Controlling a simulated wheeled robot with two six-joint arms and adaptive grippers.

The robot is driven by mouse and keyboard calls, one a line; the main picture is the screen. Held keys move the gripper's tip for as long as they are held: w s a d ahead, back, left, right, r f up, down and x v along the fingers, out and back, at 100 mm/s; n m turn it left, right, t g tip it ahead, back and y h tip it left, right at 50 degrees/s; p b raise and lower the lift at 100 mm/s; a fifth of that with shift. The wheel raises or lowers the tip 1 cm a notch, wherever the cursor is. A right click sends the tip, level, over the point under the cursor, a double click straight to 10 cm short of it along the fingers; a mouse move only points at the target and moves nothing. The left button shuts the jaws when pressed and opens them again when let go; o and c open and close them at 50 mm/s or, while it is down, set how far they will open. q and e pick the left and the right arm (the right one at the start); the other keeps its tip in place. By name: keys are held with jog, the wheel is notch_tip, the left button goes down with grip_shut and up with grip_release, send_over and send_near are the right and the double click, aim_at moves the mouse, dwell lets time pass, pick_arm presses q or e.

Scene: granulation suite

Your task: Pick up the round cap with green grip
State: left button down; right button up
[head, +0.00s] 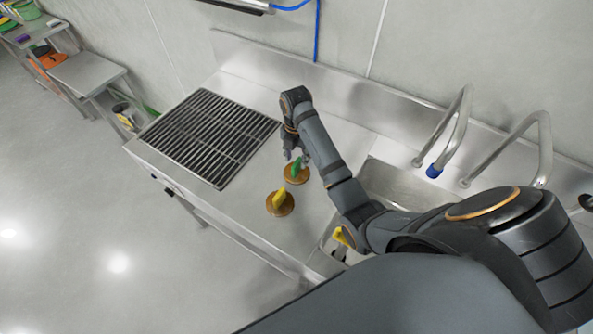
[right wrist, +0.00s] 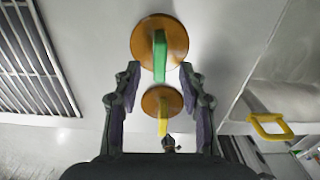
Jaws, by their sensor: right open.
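The round cap with green grip (head: 296,173) is a brown-orange disc with an upright green grip. It lies on the steel counter, and in the right wrist view the cap (right wrist: 176,42) is at the top centre, just beyond my fingertips. A similar cap with a yellow grip (head: 279,203) lies close by and shows between my fingers in the right wrist view (right wrist: 153,102). My right gripper (head: 296,156) is open and empty, above the counter beside the green-grip cap. In the right wrist view its fingers (right wrist: 161,80) are spread wide. My left gripper is not in view.
A black slatted grate (head: 210,137) lies left of the caps. The sink basin (head: 400,187) with metal taps (head: 450,130) is on the right. A yellow handle (right wrist: 270,127) shows near the sink. The counter's front edge is close to the yellow-grip cap.

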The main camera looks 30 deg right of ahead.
aim_at(297, 162)
jog(key=shift+s+f+p, duration=0.1)
jog(key=shift+f+p, duration=0.4)
jog(key=shift+p, duration=0.05)
jog(key=f, duration=0.4)
jog(key=shift+w+d+p, duration=0.15)
jog(key=shift+w+p, duration=0.1)
jog(key=shift+p, duration=0.15)
jog(key=c, duration=0.6)
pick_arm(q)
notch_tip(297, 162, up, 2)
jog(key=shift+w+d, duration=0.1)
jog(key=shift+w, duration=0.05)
pick_arm(e)
grip_shut()
